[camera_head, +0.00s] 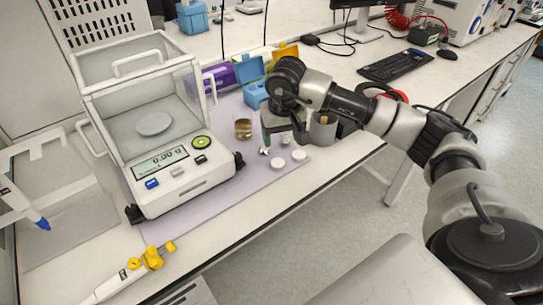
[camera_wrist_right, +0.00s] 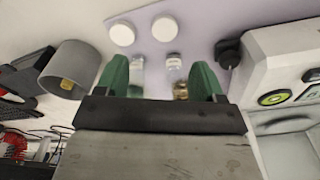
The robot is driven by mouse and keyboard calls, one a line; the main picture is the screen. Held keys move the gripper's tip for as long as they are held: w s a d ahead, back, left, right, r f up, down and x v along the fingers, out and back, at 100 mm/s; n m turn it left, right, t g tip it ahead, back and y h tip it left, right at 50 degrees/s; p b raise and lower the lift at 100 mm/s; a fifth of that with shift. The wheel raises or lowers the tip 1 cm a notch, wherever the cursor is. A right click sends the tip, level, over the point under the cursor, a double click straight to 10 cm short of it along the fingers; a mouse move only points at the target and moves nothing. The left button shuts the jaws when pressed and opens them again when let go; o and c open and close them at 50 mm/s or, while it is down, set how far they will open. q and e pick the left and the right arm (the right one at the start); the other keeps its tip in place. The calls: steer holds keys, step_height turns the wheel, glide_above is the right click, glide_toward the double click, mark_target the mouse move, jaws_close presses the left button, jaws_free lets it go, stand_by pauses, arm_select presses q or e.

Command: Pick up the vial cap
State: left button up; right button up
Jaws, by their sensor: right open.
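Two round white caps lie flat on the lilac mat, one (camera_head: 277,163) nearer the front edge and one (camera_head: 299,155) to its right. They also show as white discs in the right wrist view, at the left (camera_wrist_right: 122,34) and beside it (camera_wrist_right: 165,28), beyond the fingertips. My right gripper (camera_head: 268,143) points down close behind the caps. Its green fingers are spread apart, and nothing is visibly gripped. Between them in the wrist view are small pale items (camera_wrist_right: 173,62), perhaps vials or caps, partly hidden. My left gripper is not in view.
A balance (camera_head: 177,175) with a glass enclosure stands left of the caps. A small glass jar with brown contents (camera_head: 243,130) is just left of my right gripper. A grey cup (camera_head: 322,130) stands to its right.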

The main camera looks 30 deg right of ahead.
mark_target(278, 163)
step_height(278, 163, down, 4)
steer(key=shift+s+r, duration=0.15)
steer(key=shift+r, duration=0.05)
steer(key=shift+f, duration=0.25)
steer(key=shift+w+a+f+p, duration=0.1)
steer(key=shift+w+f+p, duration=0.15)
steer(key=shift+f+p, duration=0.15)
steer(key=f, duration=0.2)
steer(key=f+p, duration=0.1)
steer(key=shift+w+a+f, duration=0.1)
steer(key=shift+w+f, duration=0.1)
steer(key=shift+w, duration=0.1)
steer(key=shift+w+f, duration=0.1)
steer(key=shift+f, duration=0.35)
steer(key=shift+c, duration=1.3)
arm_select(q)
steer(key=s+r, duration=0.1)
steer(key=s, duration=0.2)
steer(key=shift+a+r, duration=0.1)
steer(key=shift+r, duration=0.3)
arm_select(e)
steer(key=c, duration=0.7)
